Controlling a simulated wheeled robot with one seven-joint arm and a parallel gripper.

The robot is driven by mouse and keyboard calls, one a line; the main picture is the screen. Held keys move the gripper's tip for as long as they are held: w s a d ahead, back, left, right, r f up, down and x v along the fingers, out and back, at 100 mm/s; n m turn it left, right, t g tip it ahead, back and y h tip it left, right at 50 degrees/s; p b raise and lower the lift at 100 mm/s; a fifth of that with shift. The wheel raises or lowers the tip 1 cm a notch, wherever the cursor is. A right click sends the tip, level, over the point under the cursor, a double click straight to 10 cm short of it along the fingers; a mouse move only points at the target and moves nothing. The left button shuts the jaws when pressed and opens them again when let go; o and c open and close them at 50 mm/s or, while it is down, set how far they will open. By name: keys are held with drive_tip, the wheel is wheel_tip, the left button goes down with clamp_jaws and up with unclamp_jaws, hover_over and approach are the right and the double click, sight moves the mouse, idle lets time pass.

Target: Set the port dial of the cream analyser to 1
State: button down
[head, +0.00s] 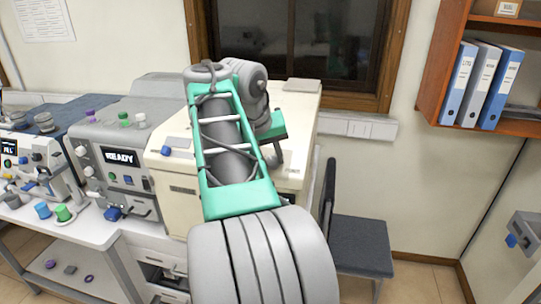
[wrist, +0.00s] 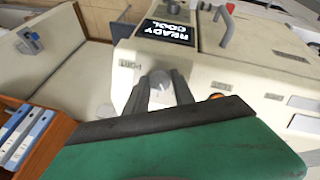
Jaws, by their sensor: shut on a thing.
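The cream analyser (head: 176,192) stands on the bench behind my arm in the head view. In the wrist view its front panel (wrist: 210,68) fills the middle, with a screen (wrist: 172,31) reading READY COOL. The grey port dial (wrist: 160,78) is beside the PORT label (wrist: 130,62). My gripper (wrist: 161,88) is shut on the dial, one dark finger on each side. The dial's pointer and number marks cannot be made out. In the head view my arm hides the dial and much of the analyser.
A grey analyser (head: 120,155) with a READY screen stands to the left, with another instrument beyond it. A dark chair (head: 360,245) is at the right of the bench. Binders (head: 480,85) stand on a wall shelf. In the wrist view, an orange button (wrist: 217,97) is near my right finger.

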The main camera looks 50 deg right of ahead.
drive_tip(key=shift+n, duration=1.5)
drive_tip(key=shift+h, duration=0.3)
drive_tip(key=c, duration=1.1)
unclamp_jaws()
drive_tip(key=shift+o, duration=0.2)
drive_tip(key=shift+a+r, duration=0.1)
